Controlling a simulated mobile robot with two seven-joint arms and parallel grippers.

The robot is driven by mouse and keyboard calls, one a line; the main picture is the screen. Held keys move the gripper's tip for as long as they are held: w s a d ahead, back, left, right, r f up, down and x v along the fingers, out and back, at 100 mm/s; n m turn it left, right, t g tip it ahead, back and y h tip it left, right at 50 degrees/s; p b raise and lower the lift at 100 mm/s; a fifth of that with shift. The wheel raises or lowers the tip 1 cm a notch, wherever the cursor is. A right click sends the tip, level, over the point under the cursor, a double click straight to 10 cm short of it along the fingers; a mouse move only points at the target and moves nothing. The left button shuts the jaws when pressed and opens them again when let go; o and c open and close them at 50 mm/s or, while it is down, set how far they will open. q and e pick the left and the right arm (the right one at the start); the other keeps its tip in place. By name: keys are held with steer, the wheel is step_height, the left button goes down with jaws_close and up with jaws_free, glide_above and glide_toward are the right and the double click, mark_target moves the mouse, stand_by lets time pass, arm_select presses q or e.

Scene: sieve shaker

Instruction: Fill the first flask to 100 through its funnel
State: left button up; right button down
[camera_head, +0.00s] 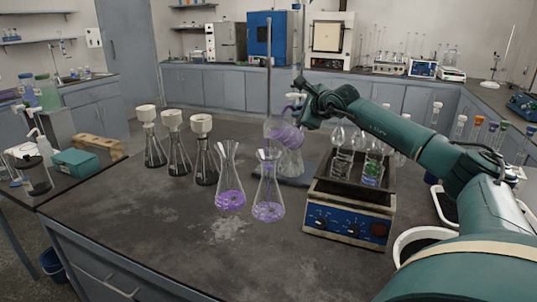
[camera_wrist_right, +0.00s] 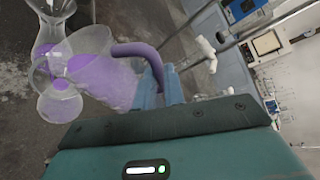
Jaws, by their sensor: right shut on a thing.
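My right gripper (camera_head: 300,104) is shut on the purple handle (camera_wrist_right: 138,50) of a clear jug with purple liquid. The jug (camera_head: 288,133) is tilted with its mouth to the left, above the right-hand of two clear flasks. That flask (camera_head: 268,200) stands on the table with a funnel (camera_head: 269,155) in its neck, and purple shows in the funnel and at its bottom. The other clear flask (camera_head: 230,188), also with a funnel (camera_head: 227,152), stands beside it and holds purple liquid. The exact levels cannot be read. My left gripper is out of view.
Several dark flasks (camera_head: 180,160) with white tops stand to the left. A blue-fronted heated bath (camera_head: 345,222) holding glass flasks stands to the right. A metal stand rod (camera_head: 269,60) rises behind the jug. The front left of the table (camera_head: 150,235) is clear.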

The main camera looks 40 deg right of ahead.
arm_select(q)
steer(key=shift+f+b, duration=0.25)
steer(key=shift+b, duration=0.1)
arm_select(e)
steer(key=shift+a+r, duration=0.1)
steer(key=shift+a, duration=0.05)
stand_by(1.2)
steer(key=shift+d+r+p, duration=0.25)
steer(key=shift+r+p, duration=0.1)
steer(key=shift+p, duration=0.4)
steer(key=shift+d+m+y+p, duration=0.3)
steer(key=shift+d+m+p, duration=0.15)
steer(key=shift+p, duration=0.35)
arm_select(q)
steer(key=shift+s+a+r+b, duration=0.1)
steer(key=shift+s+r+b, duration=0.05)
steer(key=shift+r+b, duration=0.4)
arm_select(e)
steer(key=shift+d+f+m+y, duration=0.1)
steer(key=shift+f+m+y, duration=0.2)
steer(key=shift+f, duration=0.65)
